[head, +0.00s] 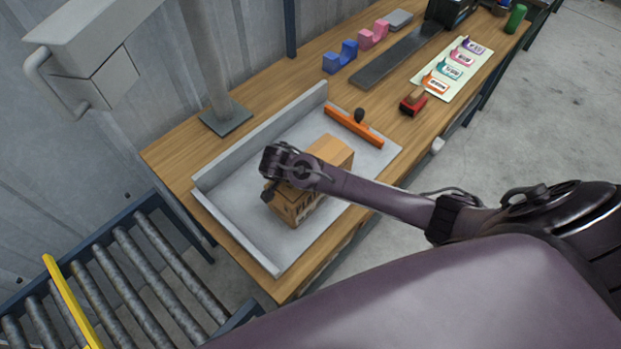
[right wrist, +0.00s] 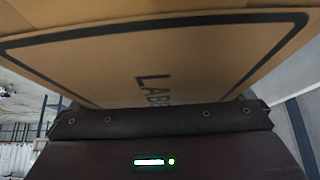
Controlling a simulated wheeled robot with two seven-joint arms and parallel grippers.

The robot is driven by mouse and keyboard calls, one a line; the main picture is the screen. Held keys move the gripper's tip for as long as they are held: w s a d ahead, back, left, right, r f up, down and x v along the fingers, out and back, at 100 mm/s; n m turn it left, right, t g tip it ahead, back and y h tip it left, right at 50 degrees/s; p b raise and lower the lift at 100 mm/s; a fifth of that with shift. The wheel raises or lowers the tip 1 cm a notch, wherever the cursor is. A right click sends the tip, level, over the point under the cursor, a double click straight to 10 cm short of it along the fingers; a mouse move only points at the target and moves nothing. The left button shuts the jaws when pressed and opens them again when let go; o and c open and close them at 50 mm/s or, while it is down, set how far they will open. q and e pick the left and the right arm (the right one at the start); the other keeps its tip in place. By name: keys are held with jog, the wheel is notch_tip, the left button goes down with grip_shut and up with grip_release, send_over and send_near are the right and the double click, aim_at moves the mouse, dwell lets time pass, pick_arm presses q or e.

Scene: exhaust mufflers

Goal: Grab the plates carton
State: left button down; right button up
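The brown carton (head: 332,152) stands on the grey scale-like tray at the near end of the wooden bench. The arm covers part of the carton. In the right wrist view the carton (right wrist: 200,62) fills the upper picture, very close, with a black outline and part of a printed word. My left gripper is out of view.
The grey tray (head: 235,220) has a raised back wall. An orange bar with a black knob (head: 353,126) lies on it behind the carton. A roller conveyor (head: 130,270) stands at lower left. Coloured holders, a label sheet (head: 445,90) and a red stamp (head: 413,104) lie farther along.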

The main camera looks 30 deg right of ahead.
jog(key=shift+w+d, duration=0.1)
jog(key=c, duration=1.2)
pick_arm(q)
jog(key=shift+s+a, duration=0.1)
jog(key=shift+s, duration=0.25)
pick_arm(e)
jog(key=shift+c, duration=0.9)
jog(key=shift+w+r, duration=0.1)
jog(key=shift+r, duration=0.1)
